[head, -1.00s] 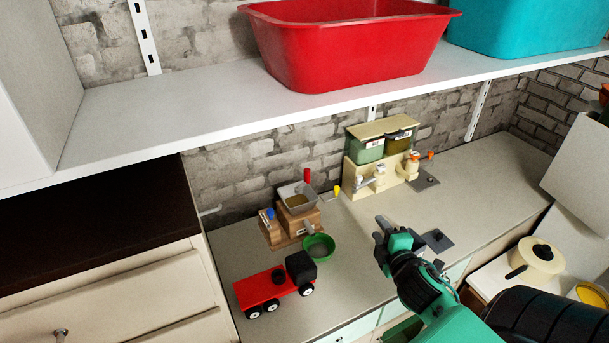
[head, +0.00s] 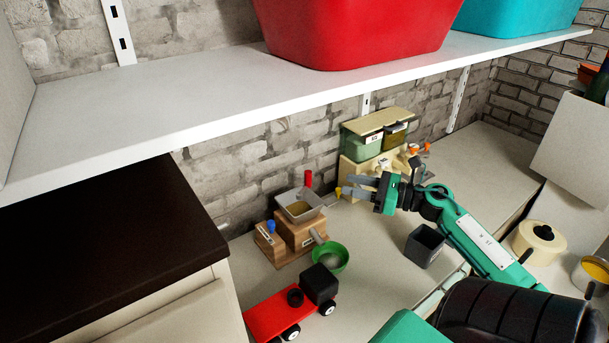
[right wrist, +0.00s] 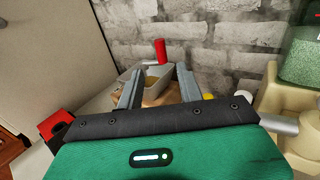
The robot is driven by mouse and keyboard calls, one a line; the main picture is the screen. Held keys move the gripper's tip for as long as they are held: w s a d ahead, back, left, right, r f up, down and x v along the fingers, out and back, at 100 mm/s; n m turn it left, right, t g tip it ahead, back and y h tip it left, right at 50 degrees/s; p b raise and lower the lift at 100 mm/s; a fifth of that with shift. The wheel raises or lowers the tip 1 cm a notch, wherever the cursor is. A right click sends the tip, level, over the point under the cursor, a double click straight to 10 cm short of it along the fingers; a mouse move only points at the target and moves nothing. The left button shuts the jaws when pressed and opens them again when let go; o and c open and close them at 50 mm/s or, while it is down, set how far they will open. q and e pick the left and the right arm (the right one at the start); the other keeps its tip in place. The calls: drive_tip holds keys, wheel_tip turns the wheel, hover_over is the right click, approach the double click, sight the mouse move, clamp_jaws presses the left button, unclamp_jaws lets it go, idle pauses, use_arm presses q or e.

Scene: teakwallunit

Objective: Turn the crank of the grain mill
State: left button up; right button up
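The grain mill (head: 296,228) is a wooden block with a grey hopper (head: 300,205) on top, standing on the counter against the brick wall. A red upright handle (head: 308,178) stands at the hopper's back; it also shows in the right wrist view (right wrist: 161,52). A yellow knob (head: 338,193) shows right of the hopper. A green bowl (head: 330,258) stands under the spout. My right gripper (head: 352,188) is right of the mill, pointing at it, open with nothing between its fingers. In the right wrist view the fingers (right wrist: 158,88) frame the hopper, apart. My left gripper is not in view.
A red toy truck (head: 280,313) stands in front of the mill. A cream dispenser (head: 358,172) with green bins is behind my right gripper. A dark open box (head: 425,246) stands on the counter. The white shelf (head: 200,110) with a red tub (head: 350,35) hangs above.

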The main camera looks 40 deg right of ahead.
sight(311, 175)
drive_tip(key=p+x, duration=0.4)
drive_tip(key=x, duration=0.7)
drive_tip(key=shift+w+a+r+p, duration=0.1)
drive_tip(key=shift+w+p, duration=0.15)
drive_tip(key=shift+p, duration=0.05)
drive_tip(key=shift+w+a, duration=0.25)
drive_tip(key=shift+w, duration=0.15)
clamp_jaws()
